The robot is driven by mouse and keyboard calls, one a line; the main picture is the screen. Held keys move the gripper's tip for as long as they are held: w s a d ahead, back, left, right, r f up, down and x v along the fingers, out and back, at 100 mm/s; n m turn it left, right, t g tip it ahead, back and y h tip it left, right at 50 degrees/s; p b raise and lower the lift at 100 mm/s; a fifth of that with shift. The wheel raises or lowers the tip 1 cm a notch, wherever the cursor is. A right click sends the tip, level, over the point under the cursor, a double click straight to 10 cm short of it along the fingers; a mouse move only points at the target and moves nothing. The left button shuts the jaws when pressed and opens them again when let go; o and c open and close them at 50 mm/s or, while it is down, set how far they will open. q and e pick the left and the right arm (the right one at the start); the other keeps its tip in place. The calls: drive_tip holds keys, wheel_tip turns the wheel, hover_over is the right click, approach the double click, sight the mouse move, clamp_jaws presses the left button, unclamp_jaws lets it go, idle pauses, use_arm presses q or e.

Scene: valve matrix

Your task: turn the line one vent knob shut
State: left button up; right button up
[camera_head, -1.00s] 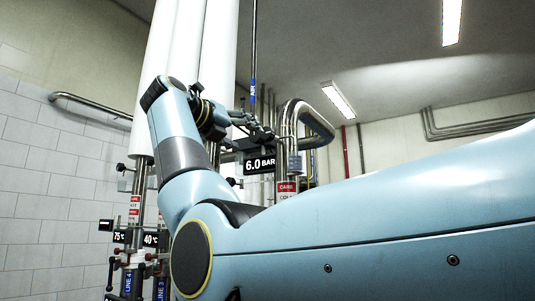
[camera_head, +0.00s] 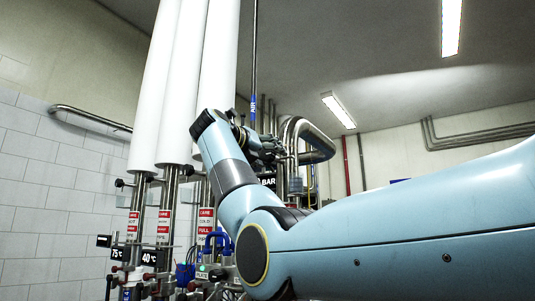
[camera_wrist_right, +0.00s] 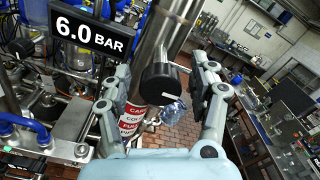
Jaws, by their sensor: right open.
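In the right wrist view, a round black knob (camera_wrist_right: 164,84) sits in front of a steel pipe (camera_wrist_right: 166,27) with a red and white label. No marking that I can read names it as the line one vent knob. My right gripper (camera_wrist_right: 164,92) is open, with one finger on each side of the knob; I cannot tell whether either touches it. In the head view my right gripper (camera_head: 268,145) is small and partly hidden by its wrist, near the bent steel pipe, and the knob cannot be made out. My left gripper is not in view.
A display reading 6.0 BAR (camera_wrist_right: 91,33) stands left of the gripper, close to the left finger. White-clad pipes (camera_head: 183,80) rise left of my arm, with valves and labels below. A brick floor (camera_wrist_right: 250,60) and a workbench (camera_wrist_right: 262,110) lie farther off.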

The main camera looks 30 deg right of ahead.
drive_tip(key=shift+c, duration=0.4)
drive_tip(key=c, duration=1.1)
drive_tip(key=shift+m, duration=0.3)
drive_tip(key=m, duration=0.3)
drive_tip(key=shift+m, duration=0.3)
drive_tip(key=m, duration=0.4)
drive_tip(key=shift+m, duration=0.3)
drive_tip(key=m, duration=0.4)
drive_tip(key=shift+s+b, duration=0.1)
drive_tip(key=shift+b, duration=0.3)
drive_tip(key=m, duration=0.5)
